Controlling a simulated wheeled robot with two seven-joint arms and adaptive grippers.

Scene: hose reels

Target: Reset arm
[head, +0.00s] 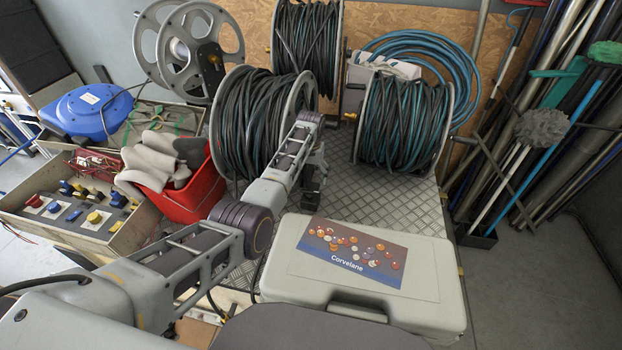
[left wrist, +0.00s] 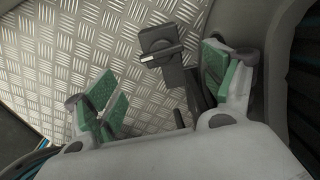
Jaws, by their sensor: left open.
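My left arm comes in from the left in the head view and bends up over the checker-plate surface (head: 350,192). My left gripper (head: 312,188) hangs at its end, beside the large black hose reel (head: 254,118). In the left wrist view, the left gripper (left wrist: 156,80) is open, with green pads on its spread fingers. A black piece with a grey metal bar (left wrist: 161,48) shows between the fingers; I cannot tell whether it touches them. Nothing is visibly gripped. My right gripper is not in view.
A grey Corvelane case (head: 425,275) lies in front, right of my arm. A red bin (head: 190,195) with grey pieces stands left. A teal hose reel (head: 405,120) stands behind right. Poles and brushes (head: 540,125) lean at the right. Bare plate lies between reels and case.

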